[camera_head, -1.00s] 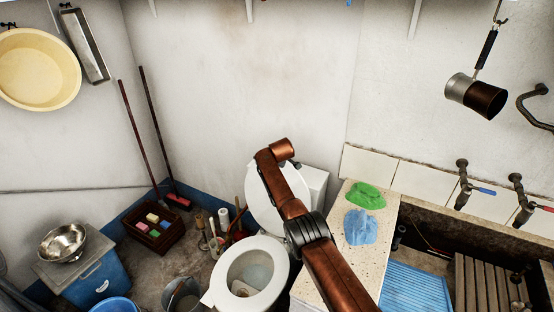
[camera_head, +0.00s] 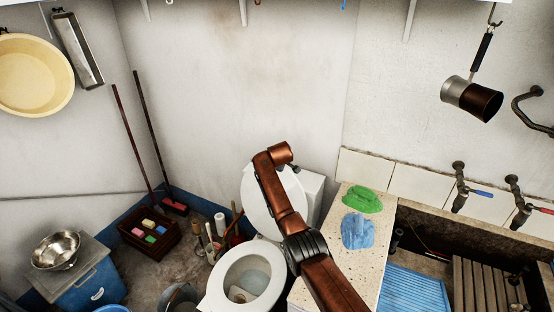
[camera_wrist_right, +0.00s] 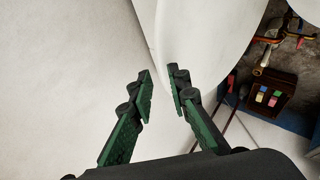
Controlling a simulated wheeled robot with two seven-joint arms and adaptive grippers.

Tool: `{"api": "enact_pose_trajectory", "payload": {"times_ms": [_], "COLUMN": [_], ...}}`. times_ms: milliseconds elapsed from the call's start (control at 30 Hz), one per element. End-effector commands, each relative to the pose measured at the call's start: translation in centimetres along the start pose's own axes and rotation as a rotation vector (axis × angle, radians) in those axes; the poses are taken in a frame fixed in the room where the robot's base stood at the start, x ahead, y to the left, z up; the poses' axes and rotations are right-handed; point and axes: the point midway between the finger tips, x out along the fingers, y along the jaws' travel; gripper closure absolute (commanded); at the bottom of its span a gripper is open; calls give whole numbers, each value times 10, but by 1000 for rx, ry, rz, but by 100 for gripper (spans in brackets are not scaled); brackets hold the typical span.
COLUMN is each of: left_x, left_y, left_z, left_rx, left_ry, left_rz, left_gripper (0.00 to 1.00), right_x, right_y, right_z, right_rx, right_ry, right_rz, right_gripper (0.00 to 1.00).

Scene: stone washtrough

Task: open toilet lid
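The white toilet (camera_head: 217,284) stands low in the middle of the head view, its bowl uncovered. Its lid (camera_head: 254,207) is raised and leans back toward the tank (camera_head: 314,188). My right arm crosses in front of the lid and hides part of it. My right gripper is hidden in the head view. In the right wrist view, the right gripper (camera_wrist_right: 160,84) is open, with a gap between its green and black fingers. A white curved surface, seemingly the lid (camera_wrist_right: 195,40), lies just beyond the fingertips; I cannot tell whether they touch. My left gripper is not in view.
A stone counter (camera_head: 345,272) with a green cloth (camera_head: 362,199) and a blue cloth (camera_head: 358,231) adjoins the toilet on the right. Brushes, a brown crate (camera_head: 150,238) and a bucket (camera_head: 180,297) stand on the floor at left.

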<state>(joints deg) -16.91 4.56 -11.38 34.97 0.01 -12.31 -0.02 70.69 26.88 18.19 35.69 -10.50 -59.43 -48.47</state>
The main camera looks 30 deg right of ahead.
Motion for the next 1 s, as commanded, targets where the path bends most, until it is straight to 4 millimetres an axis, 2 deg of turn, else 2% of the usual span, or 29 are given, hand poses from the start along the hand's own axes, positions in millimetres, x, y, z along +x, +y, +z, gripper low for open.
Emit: {"api": "enact_pose_trajectory", "payload": {"times_ms": [100, 600, 800, 1000], "left_x": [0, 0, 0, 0], "left_y": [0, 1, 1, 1], "left_z": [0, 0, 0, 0], "left_rx": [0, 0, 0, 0], "left_ry": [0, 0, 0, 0], "left_rz": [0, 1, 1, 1], "left_gripper": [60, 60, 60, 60], "right_x": [-15, -89, -104, -106], "right_y": [-1, 2, 2, 2], "right_z": [-6, -6, -7, -7], "right_rx": [-3, -1, -1, -1], "right_ry": [7, 11, 10, 10], "right_rz": [3, 7, 6, 6], "right_gripper": [84, 84, 84, 84]}}
